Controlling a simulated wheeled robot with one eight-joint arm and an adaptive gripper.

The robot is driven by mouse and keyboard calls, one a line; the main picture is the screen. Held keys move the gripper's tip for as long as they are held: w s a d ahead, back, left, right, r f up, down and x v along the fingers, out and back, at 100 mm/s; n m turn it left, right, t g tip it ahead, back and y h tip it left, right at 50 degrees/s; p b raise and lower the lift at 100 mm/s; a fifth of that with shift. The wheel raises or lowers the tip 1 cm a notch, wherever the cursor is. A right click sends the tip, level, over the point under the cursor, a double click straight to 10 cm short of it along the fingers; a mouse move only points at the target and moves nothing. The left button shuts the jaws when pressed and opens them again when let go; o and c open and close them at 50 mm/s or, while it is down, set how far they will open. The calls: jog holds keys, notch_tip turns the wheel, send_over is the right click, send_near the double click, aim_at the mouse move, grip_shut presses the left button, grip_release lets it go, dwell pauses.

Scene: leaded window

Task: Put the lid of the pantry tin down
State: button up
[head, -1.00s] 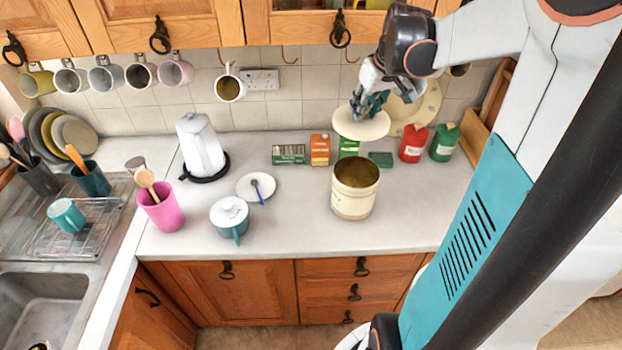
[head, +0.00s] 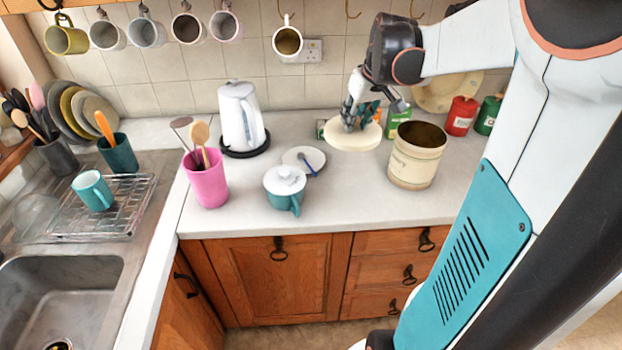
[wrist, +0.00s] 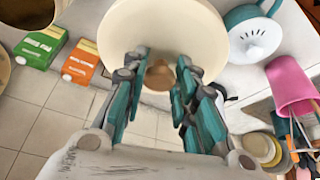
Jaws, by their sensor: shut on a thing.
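The cream pantry tin (head: 415,172) stands upright and open on the counter, its dark inside showing. Its round cream lid (head: 353,137) is level, to the left of the tin and apart from it. My gripper (head: 352,123) is above the lid, shut on its knob. In the wrist view the fingers (wrist: 159,80) are either side of the brown knob, with the lid (wrist: 165,25) spread out beyond them. The lid is low near the counter top; I cannot tell whether it touches. The tin's rim also shows at the wrist view's upper left corner.
A teal pot with white lid (head: 285,188), a saucer with a blue spoon (head: 304,158) and a white kettle (head: 240,115) stand left of the lid. Green and orange boxes are behind it. Red (head: 460,114) and green canisters stand right. Bare counter (head: 345,195) lies in front.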

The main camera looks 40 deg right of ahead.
notch_tip(320, 180, down, 20)
jog(key=b, duration=0.6)
jog(key=shift+r, duration=0.15)
jog(key=shift+b, duration=0.3)
jog(key=shift+f, duration=0.2)
jog(key=o, duration=1.1)
jog(key=shift+c, duration=0.2)
jog(key=shift+r, duration=0.2)
jog(key=shift+s+r, duration=0.1)
jog(key=shift+r, duration=0.25)
jog(key=p+v, duration=0.4)
jog(key=v, duration=0.7)
jog(key=shift+s+r, duration=0.1)
jog(key=shift+r, duration=0.05)
